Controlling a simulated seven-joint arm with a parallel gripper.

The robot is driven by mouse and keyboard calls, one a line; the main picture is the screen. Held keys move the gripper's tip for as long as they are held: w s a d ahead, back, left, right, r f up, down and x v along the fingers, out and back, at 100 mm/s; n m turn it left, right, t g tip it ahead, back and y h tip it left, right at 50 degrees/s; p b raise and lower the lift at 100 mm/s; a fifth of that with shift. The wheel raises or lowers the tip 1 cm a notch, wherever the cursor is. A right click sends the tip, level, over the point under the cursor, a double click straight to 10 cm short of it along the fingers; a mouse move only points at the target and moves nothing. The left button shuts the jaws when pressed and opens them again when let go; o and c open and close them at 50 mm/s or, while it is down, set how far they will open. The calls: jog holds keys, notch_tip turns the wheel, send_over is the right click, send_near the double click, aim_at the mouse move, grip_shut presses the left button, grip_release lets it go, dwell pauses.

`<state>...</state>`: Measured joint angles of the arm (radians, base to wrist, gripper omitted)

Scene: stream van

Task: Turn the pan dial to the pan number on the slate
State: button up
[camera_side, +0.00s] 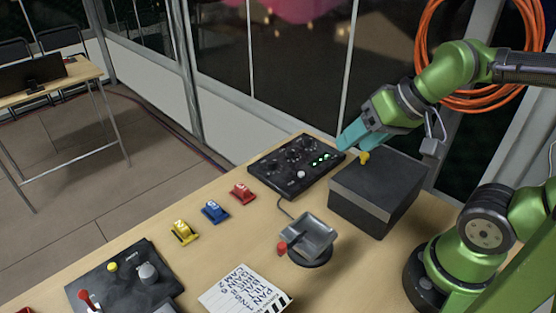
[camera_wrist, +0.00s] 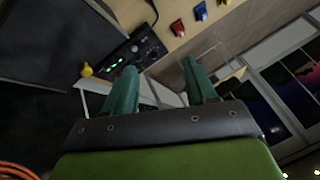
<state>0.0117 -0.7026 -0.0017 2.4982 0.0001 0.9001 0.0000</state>
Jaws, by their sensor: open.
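A black control panel (camera_side: 272,168) with several round dials and a row of green lights lies at the back of the table. It also shows in the wrist view (camera_wrist: 146,44). I cannot tell which dial is the pan dial. The white slate (camera_side: 243,289) lies at the front, its lettering turned; a line reading PAN shows, but its number is too small to read surely. My gripper (camera_side: 345,143) is open and empty, above the black box to the right of the panel. Its two teal fingers show apart in the wrist view (camera_wrist: 160,68), with nothing between them.
The black box (camera_side: 375,195) has a yellow knob (camera_side: 364,157) on top, close to my gripper. A grey tray (camera_side: 308,236) stands in front. Yellow (camera_side: 184,232), blue (camera_side: 214,211) and red (camera_side: 242,193) pieces line the left. A second panel (camera_side: 115,280) has a red lever.

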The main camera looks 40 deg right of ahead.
jog(key=w+d+m+g+h, duration=0.1)
jog(key=w+d+g, duration=0.1)
jog(key=w+d, duration=0.35)
jog(key=w+d+m+g, duration=0.1)
jog(key=w+d+m, duration=0.1)
jog(key=w, duration=0.6)
jog(key=m+g+h, duration=0.1)
jog(key=m+g, duration=0.3)
jog(key=m, duration=0.1)
send_over(308, 138)
notch_tip(308, 138, down, 6)
jog(key=shift+r+m, duration=0.8)
notch_tip(308, 138, down, 16)
jog(key=shift+f, duration=0.1)
grip_shut()
